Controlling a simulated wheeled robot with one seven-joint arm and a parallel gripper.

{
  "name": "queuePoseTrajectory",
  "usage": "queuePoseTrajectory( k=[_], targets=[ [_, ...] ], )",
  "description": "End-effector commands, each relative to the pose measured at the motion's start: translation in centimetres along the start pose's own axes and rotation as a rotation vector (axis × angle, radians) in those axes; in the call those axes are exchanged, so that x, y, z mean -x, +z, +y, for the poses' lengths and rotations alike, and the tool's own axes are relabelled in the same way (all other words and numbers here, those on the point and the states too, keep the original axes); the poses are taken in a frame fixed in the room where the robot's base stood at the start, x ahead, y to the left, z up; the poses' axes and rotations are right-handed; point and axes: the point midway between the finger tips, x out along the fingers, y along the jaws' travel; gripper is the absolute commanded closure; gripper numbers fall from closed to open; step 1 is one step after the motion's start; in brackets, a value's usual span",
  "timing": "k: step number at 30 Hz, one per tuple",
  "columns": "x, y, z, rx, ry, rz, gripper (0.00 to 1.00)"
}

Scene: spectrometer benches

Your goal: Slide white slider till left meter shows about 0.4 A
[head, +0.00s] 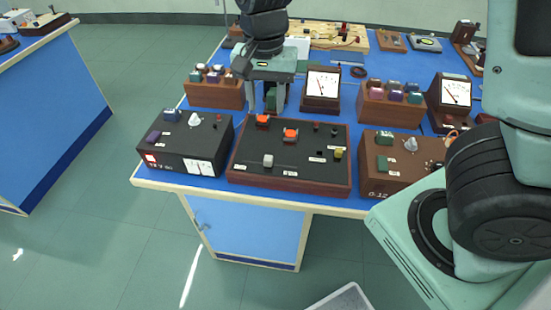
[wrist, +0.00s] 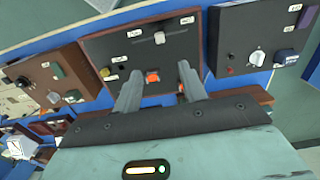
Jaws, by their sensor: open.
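The white slider (head: 268,160) sits on a track on the black wood-framed panel (head: 300,172), left of the track's middle. In the wrist view the slider (wrist: 159,38) appears beyond my fingertips, near the panel's far edge. My gripper (head: 266,108) is open and empty over the panel's back edge, behind the slider and apart from it. In the wrist view the open fingers (wrist: 158,72) straddle an orange knob (wrist: 152,76). The left meter (head: 322,84) stands behind the panel with a white dial; its needle is visible, but the scale is too small to read.
Two orange knobs (head: 290,134) rise from the panel's back left. A black power box (head: 183,142) stands close on the left and a brown box (head: 400,160) on the right. Another meter (head: 454,94) stands farther right. Small component boxes (head: 216,92) flank my gripper.

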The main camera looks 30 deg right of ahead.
Motion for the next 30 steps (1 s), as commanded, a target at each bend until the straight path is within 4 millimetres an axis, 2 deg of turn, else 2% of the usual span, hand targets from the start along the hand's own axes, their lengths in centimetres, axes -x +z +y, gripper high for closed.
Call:
queuePoseTrajectory(
  k=[5,21,27,30],
  targets=[
    [-1.6,-0.2,0.1,-0.015,0.004,0.002,0.58],
    [-12.5,-0.2,0.2,-0.013,0.005,0.0,0.58],
    [-15.7,-0.2,0.1,-0.012,0.004,0.0,0.58],
    [-16.6,-0.2,0.1,-0.012,0.002,0.001,0.58]
  ],
)
